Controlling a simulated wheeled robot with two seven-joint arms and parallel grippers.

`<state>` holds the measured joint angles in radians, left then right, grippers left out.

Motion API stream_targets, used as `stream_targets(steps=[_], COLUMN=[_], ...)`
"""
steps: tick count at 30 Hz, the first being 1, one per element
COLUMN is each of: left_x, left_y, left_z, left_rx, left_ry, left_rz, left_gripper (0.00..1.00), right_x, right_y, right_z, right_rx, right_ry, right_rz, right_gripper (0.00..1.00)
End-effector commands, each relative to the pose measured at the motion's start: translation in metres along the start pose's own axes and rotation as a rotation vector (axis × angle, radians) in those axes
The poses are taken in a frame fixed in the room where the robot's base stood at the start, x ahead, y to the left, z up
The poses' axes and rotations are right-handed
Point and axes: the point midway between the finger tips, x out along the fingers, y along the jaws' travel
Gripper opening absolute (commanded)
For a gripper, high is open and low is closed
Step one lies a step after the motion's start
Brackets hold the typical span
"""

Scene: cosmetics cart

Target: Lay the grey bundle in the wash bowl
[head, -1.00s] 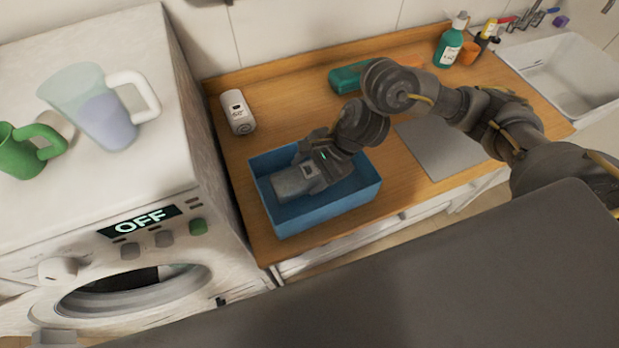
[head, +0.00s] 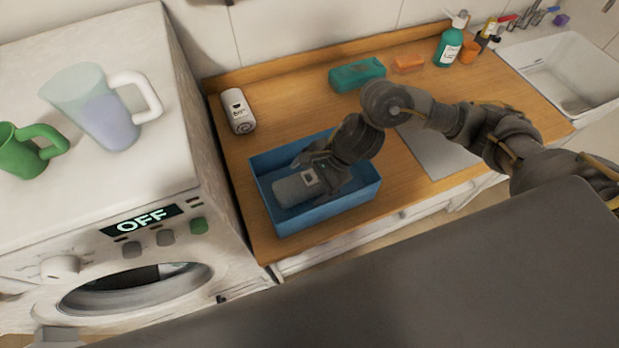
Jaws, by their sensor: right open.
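The wash bowl (head: 334,207), a blue rectangular tub, stands on the wooden counter beside the washing machine. The grey bundle (head: 292,189) lies inside the bowl, toward its left part. My right gripper (head: 304,170) is open, low over the bowl and right by the bundle. Its wrist hides part of the bowl's back and right inside. Whether a finger still touches the bundle I cannot tell. My left gripper is not in view.
A teal block (head: 358,75), an orange block (head: 408,64) and a green pump bottle (head: 449,46) are at the back. A grey panel (head: 440,152) lies right of the bowl. A jug (head: 100,108) and green mug (head: 28,150) top the washing machine (head: 155,225).

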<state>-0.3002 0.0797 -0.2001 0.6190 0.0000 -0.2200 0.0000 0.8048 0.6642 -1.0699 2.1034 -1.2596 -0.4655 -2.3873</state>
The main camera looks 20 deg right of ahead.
Motion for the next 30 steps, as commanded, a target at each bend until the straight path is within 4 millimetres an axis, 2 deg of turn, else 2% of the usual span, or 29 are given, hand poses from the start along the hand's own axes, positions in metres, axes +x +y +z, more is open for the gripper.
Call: stream_targets(steps=[5,7,21,25,30], left_x=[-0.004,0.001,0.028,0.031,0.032], left_y=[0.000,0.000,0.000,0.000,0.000], left_z=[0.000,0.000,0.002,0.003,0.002], left_rx=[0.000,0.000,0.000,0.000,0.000], left_ry=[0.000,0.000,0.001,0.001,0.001], left_rz=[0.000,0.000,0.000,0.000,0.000], left_gripper=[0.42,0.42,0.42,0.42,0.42], right_x=[-0.003,-0.008,-0.098,-0.113,-0.121], right_y=[-0.001,-0.002,-0.001,-0.001,0.000], right_z=[0.002,0.000,-0.001,0.000,0.001], right_rx=[0.000,-0.003,-0.004,-0.002,0.000], right_ry=[0.000,-0.001,0.002,0.001,0.000], right_rz=[0.000,-0.004,-0.005,-0.003,0.000], right_gripper=[0.87,0.87,0.87,0.87,0.87])
